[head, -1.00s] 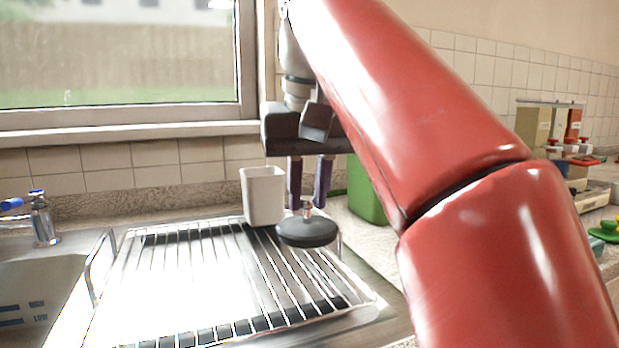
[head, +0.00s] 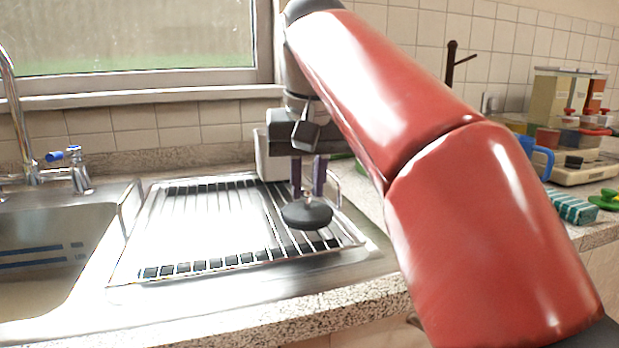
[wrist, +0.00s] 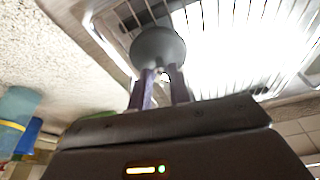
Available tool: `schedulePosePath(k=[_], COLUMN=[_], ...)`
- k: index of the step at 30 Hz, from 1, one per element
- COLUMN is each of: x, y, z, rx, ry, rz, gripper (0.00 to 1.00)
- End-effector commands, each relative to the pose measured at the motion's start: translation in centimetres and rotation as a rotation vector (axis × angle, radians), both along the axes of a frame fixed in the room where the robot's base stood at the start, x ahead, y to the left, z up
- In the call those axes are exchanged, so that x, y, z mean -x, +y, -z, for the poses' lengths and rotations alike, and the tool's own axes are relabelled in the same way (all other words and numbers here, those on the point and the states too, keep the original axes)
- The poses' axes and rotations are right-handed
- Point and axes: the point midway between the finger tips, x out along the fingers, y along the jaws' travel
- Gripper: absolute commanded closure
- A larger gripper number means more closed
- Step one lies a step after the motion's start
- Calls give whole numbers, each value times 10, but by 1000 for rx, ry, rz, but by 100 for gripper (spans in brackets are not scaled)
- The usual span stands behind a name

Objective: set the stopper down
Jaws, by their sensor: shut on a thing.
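The stopper (head: 307,215) is a dark grey round disc with a small metal knob on top. My gripper (head: 308,192) points down over the right part of the wire dish rack (head: 200,262), its two purple fingers shut on the stopper's knob. The disc hangs below the fingertips. In the wrist view the stopper (wrist: 158,48) shows at the fingertips of my gripper (wrist: 160,78), with the rack behind it. I cannot tell whether the disc touches the rack wires.
A white cup-like container (head: 268,160) stands at the rack's back right, partly hidden by my gripper. The sink (head: 50,250) lies left, with a tap (head: 75,172). Toys and boxes (head: 560,110) crowd the right counter. Much of the rack's middle is bare.

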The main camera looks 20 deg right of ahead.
Motion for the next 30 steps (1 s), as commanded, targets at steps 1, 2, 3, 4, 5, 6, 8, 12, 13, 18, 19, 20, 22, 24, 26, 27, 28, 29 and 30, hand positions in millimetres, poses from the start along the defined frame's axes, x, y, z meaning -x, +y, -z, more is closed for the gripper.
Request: schedulePosePath(k=[1,2,3,4,5,6,8,12,13,18,19,20,22,24,26,27,28,29,30], x=[0,0,0,0,0,0,0,0,0,0,0,0,0,0,0,0,0,0,0], y=[0,0,0,0,0,0,0,0,0,0,0,0,0,0,0,0,0,0,0], z=[0,0,0,0,0,1,2,5,6,9,10,10,12,11,11,11,11,11,11], rx=[0,0,0,0,0,0,0,0,0,0,0,0,0,0,0,0,0,0,0], ry=[0,0,0,0,0,0,0,0,0,0,0,0,0,0,0,0,0,0,0], rz=[0,0,0,0,0,0,0,0,0,0,0,0,0,0,0,0,0,0,0], gripper=[100,100,100,100,100,100,100,100,100,100,100,100,100,77,69,64,60,56,56])
